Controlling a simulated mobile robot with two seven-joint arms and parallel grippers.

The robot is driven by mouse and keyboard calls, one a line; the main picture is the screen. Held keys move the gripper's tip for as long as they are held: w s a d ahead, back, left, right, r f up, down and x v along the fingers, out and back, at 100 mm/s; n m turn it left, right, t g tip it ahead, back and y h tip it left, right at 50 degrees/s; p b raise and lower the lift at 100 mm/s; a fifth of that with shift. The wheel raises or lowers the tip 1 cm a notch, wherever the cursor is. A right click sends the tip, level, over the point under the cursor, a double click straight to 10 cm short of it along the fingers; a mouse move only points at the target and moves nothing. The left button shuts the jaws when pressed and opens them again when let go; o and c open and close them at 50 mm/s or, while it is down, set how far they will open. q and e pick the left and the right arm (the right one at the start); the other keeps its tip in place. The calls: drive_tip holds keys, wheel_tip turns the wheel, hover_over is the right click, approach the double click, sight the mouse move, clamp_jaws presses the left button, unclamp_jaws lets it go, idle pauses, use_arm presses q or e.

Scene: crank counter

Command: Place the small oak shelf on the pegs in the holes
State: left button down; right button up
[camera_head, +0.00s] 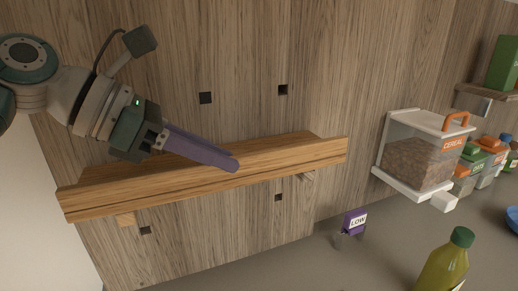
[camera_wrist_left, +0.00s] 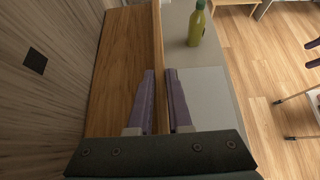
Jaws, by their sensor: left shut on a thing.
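The oak shelf (camera_head: 290,165) is a long board with a raised front lip, held across the wooden wall panel in the head view. It also shows in the left wrist view (camera_wrist_left: 120,50). My left gripper (camera_head: 232,163) is shut on its front lip, one purple finger on each side in the wrist view (camera_wrist_left: 160,75). Two pale wooden pegs, left (camera_head: 126,219) and right (camera_head: 307,176), show below the shelf; I cannot tell whether it touches them. Dark square holes show above (camera_head: 205,98) (camera_head: 283,90) and below (camera_head: 145,230) (camera_head: 278,197). My right gripper (camera_wrist_left: 309,54) seems to show as two separated purple fingertips.
A cereal container (camera_head: 420,150) stands on a white ledge to the right, with smaller jars beyond. A purple LOW tag (camera_head: 355,222) and a green bottle (camera_head: 445,262) are on the grey counter (camera_head: 300,270). The panel above the shelf is clear.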

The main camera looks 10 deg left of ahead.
use_arm(q)
drive_tip(key=shift+f, duration=0.15)
drive_tip(key=shift+f, duration=0.15)
drive_tip(key=c, duration=1.3)
unclamp_jaws()
drive_tip(key=shift+f, duration=0.15)
drive_tip(key=o, duration=0.5)
drive_tip(key=shift+c, duration=0.2)
drive_tip(key=shift+r, duration=0.2)
drive_tip(key=v, duration=1.2)
drive_tip(key=shift+r+b, duration=0.3)
